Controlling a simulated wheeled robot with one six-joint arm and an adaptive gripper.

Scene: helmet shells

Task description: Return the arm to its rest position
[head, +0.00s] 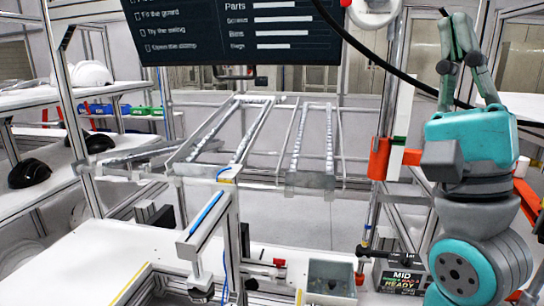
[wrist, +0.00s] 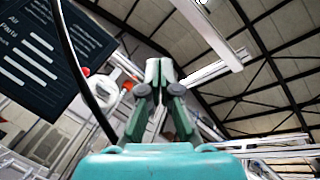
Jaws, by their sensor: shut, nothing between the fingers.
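My gripper (head: 462,40) is at the upper right of the head view, raised and pointing up, with teal fingers and dark grey joints. It is well above the bench and touches nothing. In the wrist view my gripper (wrist: 158,72) points up toward the ceiling, its fingertips together and nothing between them. My teal and grey arm is folded upright at the right side of the head view.
A dark screen (head: 240,30) hangs at the top. A metal roller rack (head: 235,140) spans the middle. Shelves at left hold white helmet shells (head: 90,74) and black ones (head: 30,173). A grey bin (head: 332,278) stands on the white bench (head: 80,265). A black cable runs near my gripper.

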